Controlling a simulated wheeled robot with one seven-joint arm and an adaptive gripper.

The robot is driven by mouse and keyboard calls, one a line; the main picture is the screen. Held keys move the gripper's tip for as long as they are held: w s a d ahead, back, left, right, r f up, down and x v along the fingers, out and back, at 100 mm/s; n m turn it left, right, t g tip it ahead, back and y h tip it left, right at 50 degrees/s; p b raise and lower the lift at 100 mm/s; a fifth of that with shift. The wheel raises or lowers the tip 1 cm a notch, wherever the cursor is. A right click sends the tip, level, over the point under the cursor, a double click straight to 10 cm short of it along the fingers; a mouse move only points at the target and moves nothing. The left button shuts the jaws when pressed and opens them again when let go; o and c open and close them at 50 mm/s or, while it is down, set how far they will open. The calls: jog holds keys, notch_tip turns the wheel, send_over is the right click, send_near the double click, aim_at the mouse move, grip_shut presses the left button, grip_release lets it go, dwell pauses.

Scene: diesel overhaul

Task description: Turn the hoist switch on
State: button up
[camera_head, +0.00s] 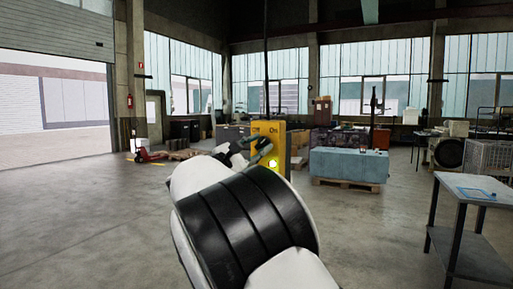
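The hoist switch box (293,139) is a yellow pendant box hanging on a dark cable in the middle of the view. Dark lettering at its top seems to read OFF on the left and ON on the right. A bright yellowish-white light glows low on its front. My gripper (259,146) is in front of the box's left and middle part, under the lettering. It hides the switch lever, so I cannot tell the lever's position or whether my fingers touch it. The fingers are too small and overlapped to tell whether they are open or shut.
A grey metal table (478,190) stands at the right. A blue block (348,165) on a wooden pallet lies behind the box to the right. A red pallet jack (150,155) stands at the far left. The floor at the left is clear.

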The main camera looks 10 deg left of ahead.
jog(key=v, duration=1.2)
